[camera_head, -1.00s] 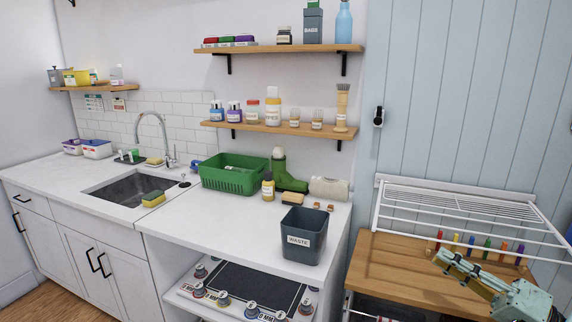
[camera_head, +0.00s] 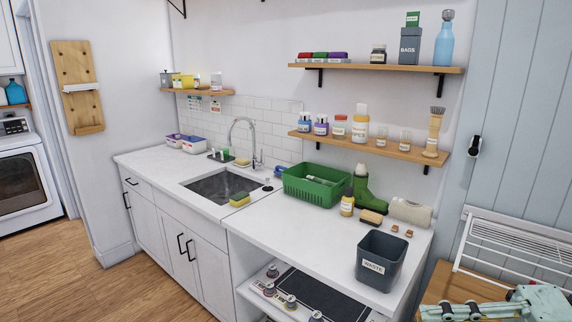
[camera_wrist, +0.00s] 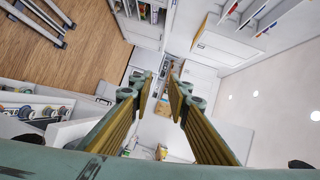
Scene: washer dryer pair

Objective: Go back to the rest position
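My gripper (camera_wrist: 172,92) shows in the wrist view with its two yellow-padded fingers apart and nothing between them. It is open and empty. In the head view, part of my pale green arm (camera_head: 495,308) shows at the bottom right corner, in front of the wooden top (camera_head: 450,285) below the white drying rack (camera_head: 515,245).
A grey waste bin (camera_head: 382,262) stands at the counter's right front. The sink (camera_head: 222,186) is to the left. Wooden floor (camera_head: 150,285) is clear at the lower left.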

